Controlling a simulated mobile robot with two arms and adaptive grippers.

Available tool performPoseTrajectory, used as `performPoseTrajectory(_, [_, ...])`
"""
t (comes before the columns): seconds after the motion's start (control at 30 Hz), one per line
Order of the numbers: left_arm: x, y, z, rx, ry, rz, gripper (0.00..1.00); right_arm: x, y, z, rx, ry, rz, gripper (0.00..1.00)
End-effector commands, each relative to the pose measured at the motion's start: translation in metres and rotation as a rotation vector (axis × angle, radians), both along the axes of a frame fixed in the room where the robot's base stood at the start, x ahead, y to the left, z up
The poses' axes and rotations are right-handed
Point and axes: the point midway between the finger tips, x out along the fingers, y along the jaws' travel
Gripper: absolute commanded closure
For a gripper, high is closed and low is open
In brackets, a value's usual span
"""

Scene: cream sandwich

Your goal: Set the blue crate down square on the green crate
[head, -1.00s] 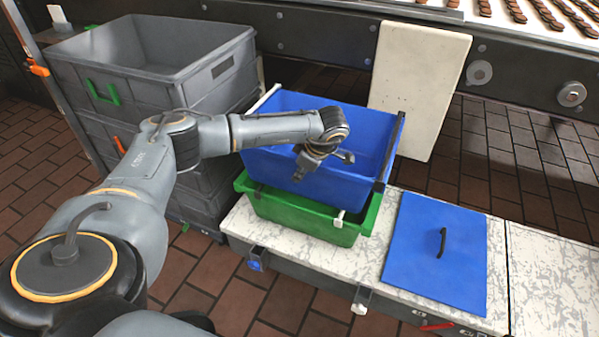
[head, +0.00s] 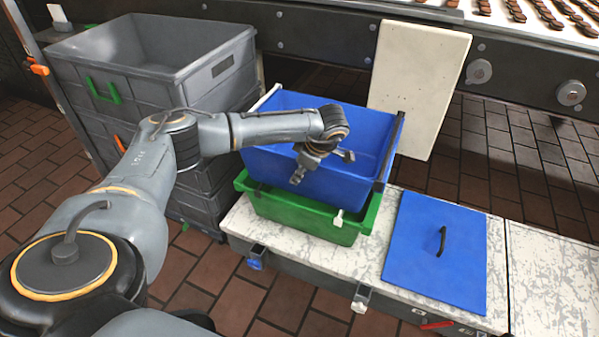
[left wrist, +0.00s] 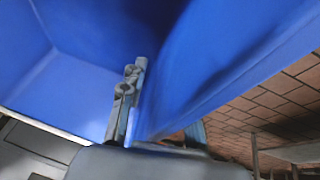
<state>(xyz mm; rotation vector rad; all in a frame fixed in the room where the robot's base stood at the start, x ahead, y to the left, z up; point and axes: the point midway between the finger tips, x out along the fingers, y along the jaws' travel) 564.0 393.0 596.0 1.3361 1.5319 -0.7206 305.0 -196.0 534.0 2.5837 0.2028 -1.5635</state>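The blue crate (head: 335,183) is on the green crate (head: 300,215) on the pale worktop, its base sunk behind the green rim. Their sides look roughly parallel; whether it is fully seated is hidden. My left gripper (head: 322,167) is at the near wall of the blue crate. Its fingers are spread, one outside the wall and one over the inside. In the left wrist view the blue wall (left wrist: 215,70) runs between the fingers, with one finger (left wrist: 125,100) on the inner side and the other mostly hidden. My right gripper is not in view.
Grey crates (head: 165,85) are stacked at the left. A blue lid (head: 425,265) with a black handle lies to the right on the worktop (head: 505,300). A cream board (head: 418,85) stands behind, in front of the conveyor (head: 330,45).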

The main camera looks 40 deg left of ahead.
Motion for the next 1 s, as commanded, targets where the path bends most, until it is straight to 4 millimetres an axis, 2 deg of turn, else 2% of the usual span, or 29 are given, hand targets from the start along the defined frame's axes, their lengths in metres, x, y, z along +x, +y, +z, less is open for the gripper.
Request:
performPoseTrajectory(0.2, [-0.003, -0.001, -0.004, -0.001, 0.013, -0.002, 0.68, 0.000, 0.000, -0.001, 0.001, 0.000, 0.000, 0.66])
performPoseTrajectory(0.33, [-0.002, -0.004, 0.004, -0.002, 0.008, -0.003, 0.68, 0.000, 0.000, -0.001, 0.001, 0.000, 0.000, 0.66])
performPoseTrajectory(0.8, [-0.004, -0.040, 0.088, -0.001, 0.001, -0.002, 0.68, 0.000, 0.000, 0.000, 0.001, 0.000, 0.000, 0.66])
performPoseTrajectory(1.0, [-0.005, -0.048, 0.106, -0.001, 0.002, -0.001, 0.68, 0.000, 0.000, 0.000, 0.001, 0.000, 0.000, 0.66])
